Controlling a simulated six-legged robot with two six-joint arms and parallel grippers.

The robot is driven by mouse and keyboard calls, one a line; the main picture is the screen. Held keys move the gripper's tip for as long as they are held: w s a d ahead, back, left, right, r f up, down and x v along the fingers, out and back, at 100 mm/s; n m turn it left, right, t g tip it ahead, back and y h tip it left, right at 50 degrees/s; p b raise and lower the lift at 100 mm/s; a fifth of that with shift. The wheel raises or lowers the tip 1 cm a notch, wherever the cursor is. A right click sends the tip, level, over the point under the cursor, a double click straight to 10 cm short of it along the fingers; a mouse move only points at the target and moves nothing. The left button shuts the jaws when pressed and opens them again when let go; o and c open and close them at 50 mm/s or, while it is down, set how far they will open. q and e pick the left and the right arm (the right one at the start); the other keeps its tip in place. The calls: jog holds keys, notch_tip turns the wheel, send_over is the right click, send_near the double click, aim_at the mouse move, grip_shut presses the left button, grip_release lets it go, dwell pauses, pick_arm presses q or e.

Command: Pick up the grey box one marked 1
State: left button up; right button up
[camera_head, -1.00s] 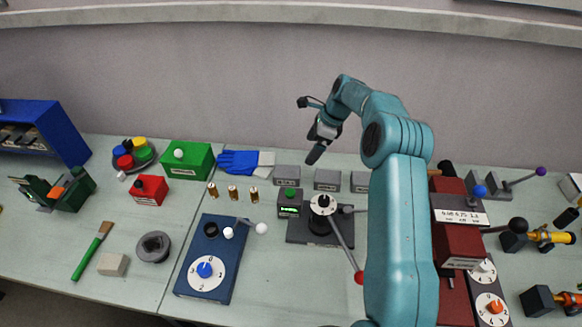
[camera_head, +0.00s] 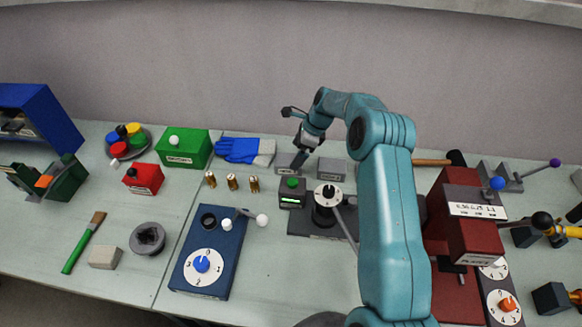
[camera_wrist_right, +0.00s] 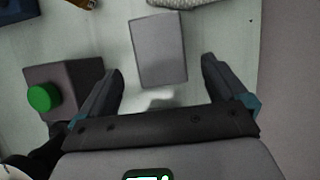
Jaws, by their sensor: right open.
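A row of small grey boxes stands behind the green-button box; their labels are too small to read, so I cannot tell which is marked 1. The left grey box (camera_head: 285,163) is partly covered by my right gripper (camera_head: 300,160) in the head view. Another grey box (camera_head: 331,169) stands to its right. In the right wrist view, one grey box (camera_wrist_right: 158,50) lies ahead of the open, empty fingers of my right gripper (camera_wrist_right: 160,80), roughly centred between them and apart from both. My left gripper is not in view.
A green-button box (camera_head: 292,192) stands close by; its button shows left of the fingers in the wrist view (camera_wrist_right: 43,97). Blue-and-grey gloves (camera_head: 245,151) lie left of the grey boxes. Several brass cylinders (camera_head: 232,182) stand nearby. A lever device (camera_head: 328,196) is to the right.

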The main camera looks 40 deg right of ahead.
aim_at(290, 160)
jog(key=shift+a+f, duration=0.1)
jog(key=shift+f, duration=0.3)
jog(key=w+f+b, duration=0.1)
jog(key=a+f, duration=0.1)
jog(key=f, duration=0.1)
jog(key=w+a+f+b, duration=0.1)
jog(key=shift+w+f+b, duration=0.15)
jog(key=shift+w+b, duration=0.2)
jog(key=shift+s+d, duration=0.15)
jog(key=shift+d, duration=0.05)
jog(key=shift+s+d, duration=0.15)
jog(key=shift+s, duration=0.15)
jog(key=shift+r, duration=0.25)
jog(key=shift+w+a+f, duration=0.15)
jog(key=shift+w+a, duration=0.2)
jog(key=shift+w, duration=0.05)
jog(key=c, duration=1)
jog(key=shift+c, duration=0.7)
jog(key=shift+s+d, duration=0.25)
jog(key=shift+s, duration=0.15)
jog(key=shift+w, duration=0.1)
